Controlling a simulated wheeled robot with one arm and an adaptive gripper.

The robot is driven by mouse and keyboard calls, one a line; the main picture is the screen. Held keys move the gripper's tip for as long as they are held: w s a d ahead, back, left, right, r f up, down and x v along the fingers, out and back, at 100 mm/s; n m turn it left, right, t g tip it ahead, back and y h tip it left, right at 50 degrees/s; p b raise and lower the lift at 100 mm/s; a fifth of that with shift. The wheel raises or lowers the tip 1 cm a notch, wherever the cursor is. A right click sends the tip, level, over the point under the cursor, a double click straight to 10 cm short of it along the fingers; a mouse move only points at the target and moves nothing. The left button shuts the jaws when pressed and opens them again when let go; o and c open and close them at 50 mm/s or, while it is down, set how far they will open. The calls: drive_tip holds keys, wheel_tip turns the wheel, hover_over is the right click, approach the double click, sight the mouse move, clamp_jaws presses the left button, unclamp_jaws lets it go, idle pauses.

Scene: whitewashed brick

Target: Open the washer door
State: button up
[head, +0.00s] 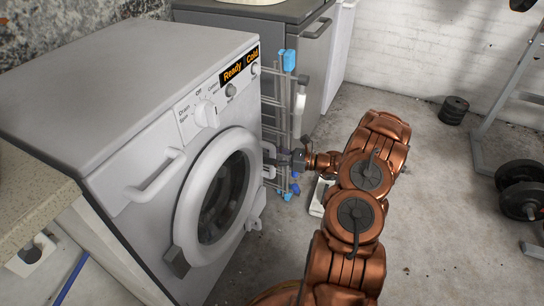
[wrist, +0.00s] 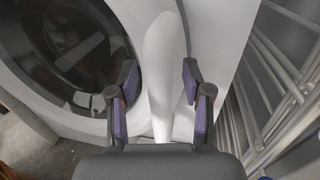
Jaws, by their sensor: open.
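The white washer (head: 110,90) stands at the left in the head view. Its round door (head: 186,205) has a thick white rim around dark glass and looks shut against the front. My gripper (head: 272,157) is at the right side of the door. In the wrist view, my gripper (wrist: 160,82) is open, with one finger on each side of a smooth white upright part of the door (wrist: 165,55). The left finger overlaps the dark glass and rim, the right one the white front. I cannot tell whether either finger touches.
A drying rack (head: 290,85) with blue ends stands close behind my gripper; its bars also show in the wrist view (wrist: 285,70). A grey cabinet (head: 318,70) is beyond it. Weight plates (head: 453,110) and a dumbbell (head: 522,190) lie right. Floor before the washer looks mostly clear.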

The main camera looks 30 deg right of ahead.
clamp_jaws()
idle(0.4)
